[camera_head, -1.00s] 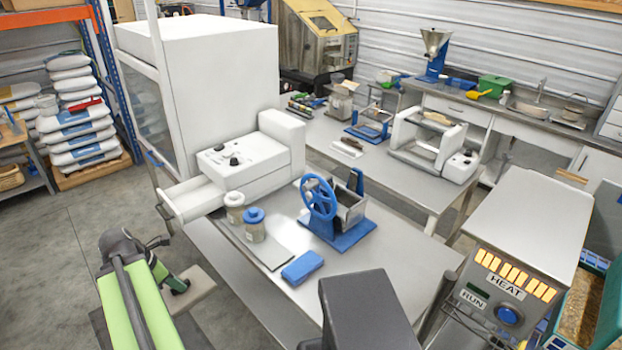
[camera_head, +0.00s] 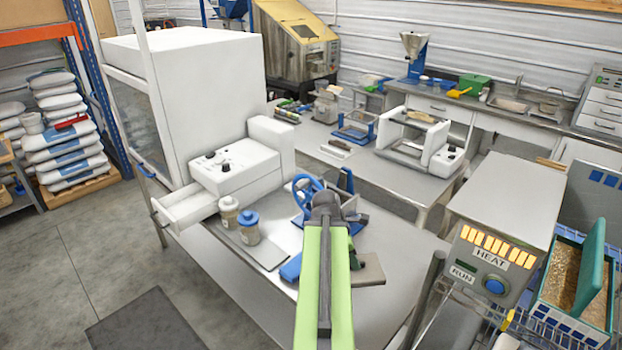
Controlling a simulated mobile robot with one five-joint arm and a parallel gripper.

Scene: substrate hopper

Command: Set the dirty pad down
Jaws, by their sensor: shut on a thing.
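The dirty pad (camera_head: 370,271) is a flat grey-brown piece just right of my green arm, over the steel bench (camera_head: 400,252). My gripper (camera_head: 355,258) is mostly hidden behind the arm's end and is shut on the pad's near-left part. I cannot tell whether the pad touches the bench top. A blue block (camera_head: 290,268) lies on the bench left of the arm, partly covered by it.
A blue handwheel device (camera_head: 305,190) stands behind my arm, partly hidden. Two jars (camera_head: 248,228) stand to the left, by a white machine with an open drawer (camera_head: 185,207). A heater box (camera_head: 490,262) stands at right. The bench right of the pad is clear.

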